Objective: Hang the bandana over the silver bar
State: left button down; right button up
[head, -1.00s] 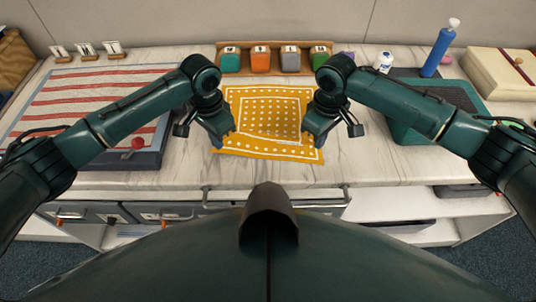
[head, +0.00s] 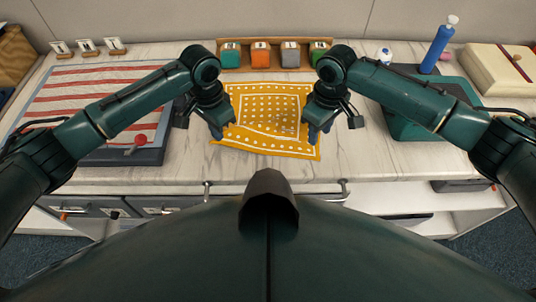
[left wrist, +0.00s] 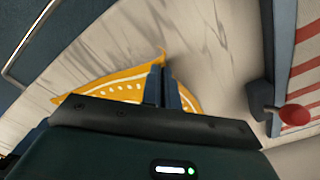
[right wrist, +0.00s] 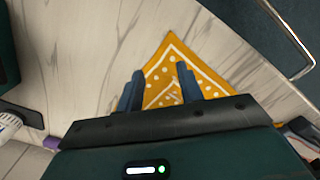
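The yellow bandana (head: 270,112) with white dots lies on the marble counter, its near edge slanting towards the front. My left gripper (head: 221,132) is at its left edge. In the left wrist view its fingers (left wrist: 160,88) are close together, with cloth on both sides and raised at the tips, pinching it. My right gripper (head: 317,136) is at the bandana's right edge. In the right wrist view its fingers (right wrist: 160,85) are apart, over a flat corner of cloth (right wrist: 168,62). The silver bar (head: 275,196) runs along the counter front, partly hidden by my body; it shows in the right wrist view (right wrist: 283,38).
A rack of coloured boxes (head: 272,55) stands behind the bandana. A green tray (head: 400,120), a blue bottle (head: 436,50) and a cream box (head: 495,68) are right. Bare marble lies between bandana and bar.

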aim_at(311, 152)
jog(key=o, duration=0.3)
jog(key=shift+r, duration=0.1)
jog(key=shift+c, duration=0.3)
jog(key=shift+m, duration=0.5)
jog(key=r, duration=0.1)
jog(key=s+a+r, duration=0.1)
jog(key=r, duration=0.3)
jog(key=shift+s+a+r, duration=0.1)
jog(key=shift+s+a, duration=0.1)
jog(key=shift+c, duration=1)
notch_tip(311, 152, down, 10)
jog(key=shift+r, duration=0.1)
